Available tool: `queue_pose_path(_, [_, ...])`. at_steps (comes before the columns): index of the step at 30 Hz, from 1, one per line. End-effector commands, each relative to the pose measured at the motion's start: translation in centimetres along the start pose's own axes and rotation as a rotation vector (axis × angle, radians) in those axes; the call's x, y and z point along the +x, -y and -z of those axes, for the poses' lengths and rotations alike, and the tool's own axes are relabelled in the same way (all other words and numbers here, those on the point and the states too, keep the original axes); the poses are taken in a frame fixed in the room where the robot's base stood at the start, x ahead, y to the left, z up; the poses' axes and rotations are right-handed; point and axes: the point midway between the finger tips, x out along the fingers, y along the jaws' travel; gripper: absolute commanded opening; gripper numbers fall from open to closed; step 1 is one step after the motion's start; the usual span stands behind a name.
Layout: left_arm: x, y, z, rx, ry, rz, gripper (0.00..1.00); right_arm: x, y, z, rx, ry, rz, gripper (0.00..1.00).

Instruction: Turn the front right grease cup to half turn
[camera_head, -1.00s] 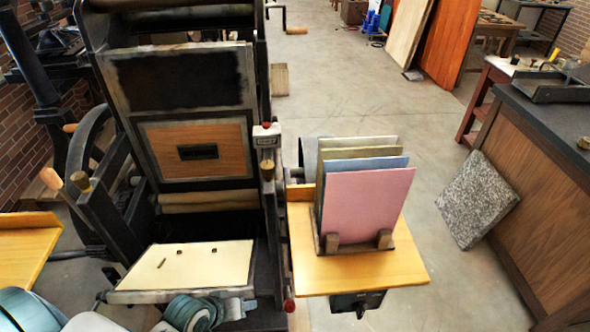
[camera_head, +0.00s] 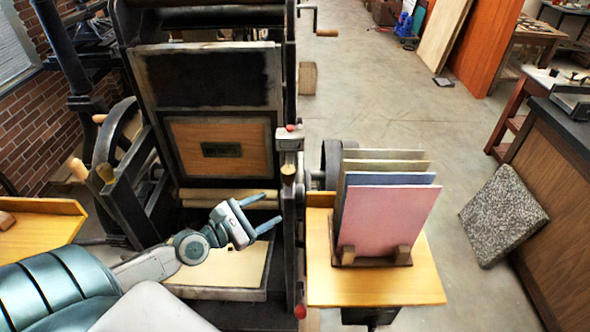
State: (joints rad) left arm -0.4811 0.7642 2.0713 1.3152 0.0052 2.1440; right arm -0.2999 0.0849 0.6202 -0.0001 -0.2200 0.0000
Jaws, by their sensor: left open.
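A small brass cup (camera_head: 288,172) stands on the right side frame of the black press, just below the grey counter box. It looks like the front right grease cup; its turn mark is too small to read. My left gripper (camera_head: 271,207) is open and empty, above the cream board on the press bed. Its two fingers point right, toward the right side frame, a little below and left of the right brass cup and apart from it. My right gripper is out of view.
A wooden side table (camera_head: 375,285) at the right of the press carries a rack of upright coloured sheets (camera_head: 385,220), close to the right frame. A red knob (camera_head: 300,311) sits low on that frame. A speckled stone slab (camera_head: 503,217) leans against a cabinet at right.

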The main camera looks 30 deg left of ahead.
Motion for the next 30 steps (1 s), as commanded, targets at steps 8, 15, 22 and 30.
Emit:
queue_pose_path(8, [0.1, -4.7, -1.2, -0.345, 0.075, -0.117, 0.57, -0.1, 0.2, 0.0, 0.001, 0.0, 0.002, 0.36])
queue_pose_path(15, [1.8, -5.2, -1.6, -0.356, 0.081, -0.124, 0.57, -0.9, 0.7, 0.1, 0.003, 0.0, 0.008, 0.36])
queue_pose_path(22, [5.3, -5.5, -1.8, -0.356, 0.081, -0.121, 0.57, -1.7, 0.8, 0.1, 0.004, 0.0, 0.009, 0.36])
queue_pose_path(30, [9.2, -6.0, -1.8, -0.352, 0.079, -0.12, 0.57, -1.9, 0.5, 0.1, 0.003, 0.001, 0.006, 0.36])
